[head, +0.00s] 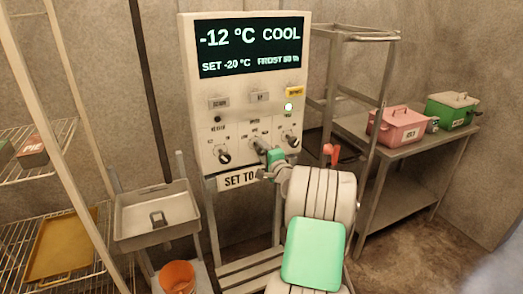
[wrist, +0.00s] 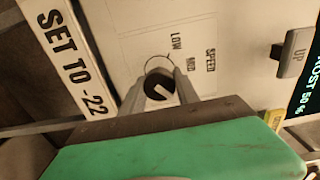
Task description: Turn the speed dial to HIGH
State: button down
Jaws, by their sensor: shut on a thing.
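The speed dial (wrist: 157,88) is a dark round knob with a white pointer line on the pale panel, under the printed word SPEED. The words LOW and MID show beside it in the wrist view; the HIGH mark is not visible there. My gripper (wrist: 161,92) has one grey finger on each side of the dial and is shut on it. The pointer seems to slant toward the lower right in that view, away from LOW. In the head view my gripper (head: 268,157) is at the panel's middle dial and hides most of it.
Other dials stand left (head: 223,156) and right (head: 293,141) of my gripper, close by. The display (head: 250,46) reads -12 °C COOL, SET -20 °C. A sign (wrist: 73,60) reads SET TO -22. A grey tray (head: 158,212) and an orange bucket (head: 177,277) are at left.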

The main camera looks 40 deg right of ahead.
dwell(0.4)
jog(key=c, duration=0.9)
grip_release()
jog(key=b+v, duration=0.2)
jog(key=v, duration=0.5)
jog(key=shift+s, duration=0.4)
jog(key=shift+a, duration=0.15)
